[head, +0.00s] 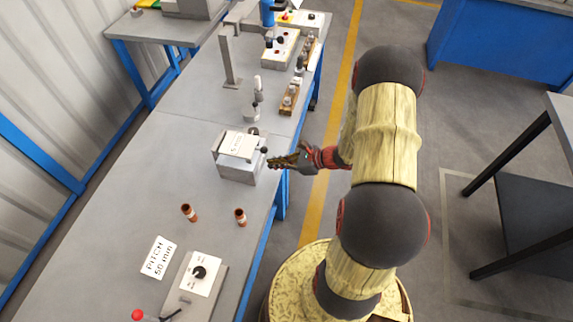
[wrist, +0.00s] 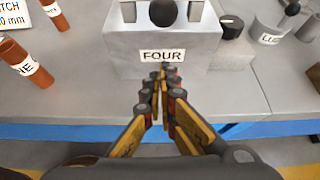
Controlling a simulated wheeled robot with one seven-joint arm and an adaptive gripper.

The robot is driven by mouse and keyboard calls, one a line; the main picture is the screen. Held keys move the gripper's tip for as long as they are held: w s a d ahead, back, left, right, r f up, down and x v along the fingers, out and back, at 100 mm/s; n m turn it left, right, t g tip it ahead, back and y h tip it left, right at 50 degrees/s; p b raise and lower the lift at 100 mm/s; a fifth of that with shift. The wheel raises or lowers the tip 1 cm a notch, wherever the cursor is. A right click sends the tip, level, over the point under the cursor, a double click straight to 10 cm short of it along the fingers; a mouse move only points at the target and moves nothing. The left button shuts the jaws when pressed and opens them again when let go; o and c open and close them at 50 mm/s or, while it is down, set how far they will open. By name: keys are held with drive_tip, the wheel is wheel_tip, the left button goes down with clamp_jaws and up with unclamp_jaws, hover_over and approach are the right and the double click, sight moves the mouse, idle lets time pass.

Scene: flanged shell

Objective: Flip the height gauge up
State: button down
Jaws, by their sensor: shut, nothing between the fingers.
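A grey block labelled FOUR (wrist: 118,50) stands near the table's front edge; it also shows in the head view (head: 238,175). A pale lettered plate (head: 239,145) lies roughly flat on top. A black ball (wrist: 163,12) sits between two small uprights at the block's near side; it also shows in the head view (head: 264,150). No part in view is labelled height gauge, so I cannot tell for certain which it is. My gripper (wrist: 163,72) is shut and empty, in front of the FOUR label and below the ball. In the head view my gripper (head: 270,162) is beside the block's right side.
Two brown labelled tubes (head: 189,212) (head: 240,217) stand nearby on the table. A PITCH 50 mm card (head: 159,257) and a knob panel (head: 197,274) lie at the near end. A black knob (wrist: 231,26) and a grey labelled cylinder (wrist: 268,29) are beyond the block.

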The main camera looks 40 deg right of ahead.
drive_tip(key=shift+w+a+r, duration=0.1)
drive_tip(key=shift+w+r, duration=0.1)
drive_tip(key=shift+r, duration=1.8)
drive_tip(key=shift+r, duration=0.1)
drive_tip(key=shift+r+p, duration=0.5)
drive_tip(key=shift+p, duration=0.4)
drive_tip(key=shift+r+g+h+p, duration=0.15)
drive_tip(key=shift+g+h+p, duration=0.15)
